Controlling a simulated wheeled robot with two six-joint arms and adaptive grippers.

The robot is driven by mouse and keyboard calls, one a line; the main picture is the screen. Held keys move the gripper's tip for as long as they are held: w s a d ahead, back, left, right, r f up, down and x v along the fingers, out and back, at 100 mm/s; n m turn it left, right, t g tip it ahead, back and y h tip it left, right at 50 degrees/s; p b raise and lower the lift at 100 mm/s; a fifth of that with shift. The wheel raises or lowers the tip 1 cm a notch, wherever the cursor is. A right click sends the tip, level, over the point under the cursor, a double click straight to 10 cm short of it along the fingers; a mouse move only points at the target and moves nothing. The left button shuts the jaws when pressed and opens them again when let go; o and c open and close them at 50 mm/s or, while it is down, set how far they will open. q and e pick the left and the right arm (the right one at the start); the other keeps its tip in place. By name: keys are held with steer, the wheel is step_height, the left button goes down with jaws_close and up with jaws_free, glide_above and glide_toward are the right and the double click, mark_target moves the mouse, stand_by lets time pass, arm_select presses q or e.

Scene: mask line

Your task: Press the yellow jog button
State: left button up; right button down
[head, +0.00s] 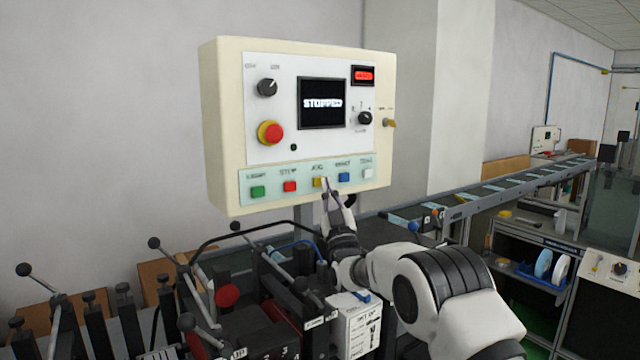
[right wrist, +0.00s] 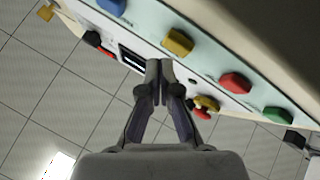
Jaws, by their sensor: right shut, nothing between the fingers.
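The control box (head: 225,120) has a pale green strip with a row of coloured buttons along its lower front. The yellow jog button (head: 317,183) is in the middle of the row, between the red and blue buttons. In the right wrist view the yellow button (right wrist: 178,42) is just beyond the fingertips. My right gripper (head: 326,182) is shut and empty, its tips close to the yellow button and partly covering it in the head view. In the right wrist view a small gap shows between the fingertips (right wrist: 159,64) and the button. My left gripper is not in view.
The red button (head: 290,187) and blue button (head: 344,177) flank the yellow one. A red-and-yellow emergency stop (head: 270,133) and a screen reading STOPPED (head: 322,103) are above. Black levers (head: 190,290) stand below left. A conveyor (head: 500,190) runs right.

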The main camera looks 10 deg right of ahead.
stand_by(0.8)
steer(key=shift+w+a+b, duration=0.15)
steer(key=shift+w+b, duration=0.25)
steer(key=shift+b, duration=0.05)
steer(key=shift+w+a, duration=0.15)
steer(key=shift+w, duration=0.25)
stand_by(0.6)
steer(key=shift+s+d+b, duration=0.3)
steer(key=shift+s+b, duration=0.55)
steer(key=shift+b, duration=0.2)
